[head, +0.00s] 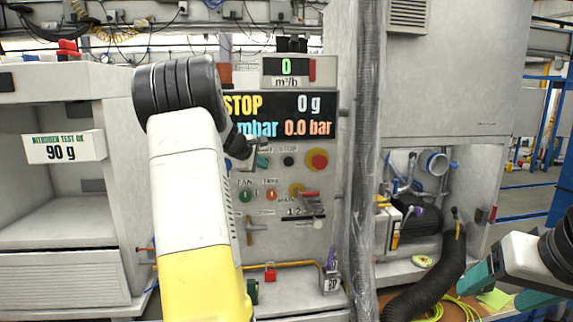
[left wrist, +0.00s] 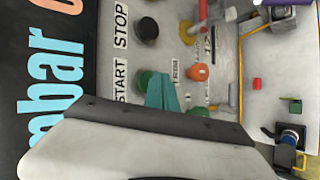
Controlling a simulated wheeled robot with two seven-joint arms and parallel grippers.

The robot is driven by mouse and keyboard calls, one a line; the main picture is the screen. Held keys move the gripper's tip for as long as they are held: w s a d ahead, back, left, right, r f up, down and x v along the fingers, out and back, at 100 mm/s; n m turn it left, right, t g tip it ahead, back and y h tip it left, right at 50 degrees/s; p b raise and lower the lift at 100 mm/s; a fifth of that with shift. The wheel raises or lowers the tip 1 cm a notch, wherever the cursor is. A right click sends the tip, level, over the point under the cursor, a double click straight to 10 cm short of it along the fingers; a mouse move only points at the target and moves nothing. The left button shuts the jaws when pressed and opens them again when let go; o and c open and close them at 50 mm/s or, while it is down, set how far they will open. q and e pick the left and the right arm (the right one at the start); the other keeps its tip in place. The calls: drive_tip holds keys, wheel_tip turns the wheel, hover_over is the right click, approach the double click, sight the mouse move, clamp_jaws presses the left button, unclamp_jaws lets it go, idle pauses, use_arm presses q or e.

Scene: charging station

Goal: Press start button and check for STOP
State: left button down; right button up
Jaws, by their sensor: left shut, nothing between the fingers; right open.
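The control panel (head: 335,222) has a dark display (head: 275,114) that reads STOP, 0 g, mbar and 0.0 bar. My left gripper (head: 261,162) is shut and empty at the panel's button row. In the left wrist view its teal fingertips (left wrist: 162,92) overlap a green button (left wrist: 143,80) beside the START label (left wrist: 121,81). I cannot tell whether they touch it. The head view hides the START button behind my gripper. The black STOP button (head: 288,160) is just to the right, also in the left wrist view (left wrist: 147,29). My right gripper (head: 502,283) is open and empty, low at the right.
A red emergency knob (head: 317,160) is right of the STOP button. Green (head: 245,195) and orange (head: 271,195) buttons sit below. A plastic-wrapped column (head: 366,180) stands right of the panel. A black hose (head: 432,285) lies near my right gripper.

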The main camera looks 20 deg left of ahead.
use_arm(q)
drive_tip(key=shift+w+a, duration=0.25)
drive_tip(key=shift+w, duration=0.1)
idle(0.7)
idle(0.4)
drive_tip(key=shift+s+d, duration=0.5)
drive_tip(key=shift+s, duration=0.25)
drive_tip(key=s+d, duration=0.1)
drive_tip(key=s, duration=0.1)
drive_tip(key=s+d, duration=0.1)
drive_tip(key=s, duration=0.1)
drive_tip(key=shift+s+d, duration=0.1)
drive_tip(key=shift+d, duration=0.2)
idle(0.5)
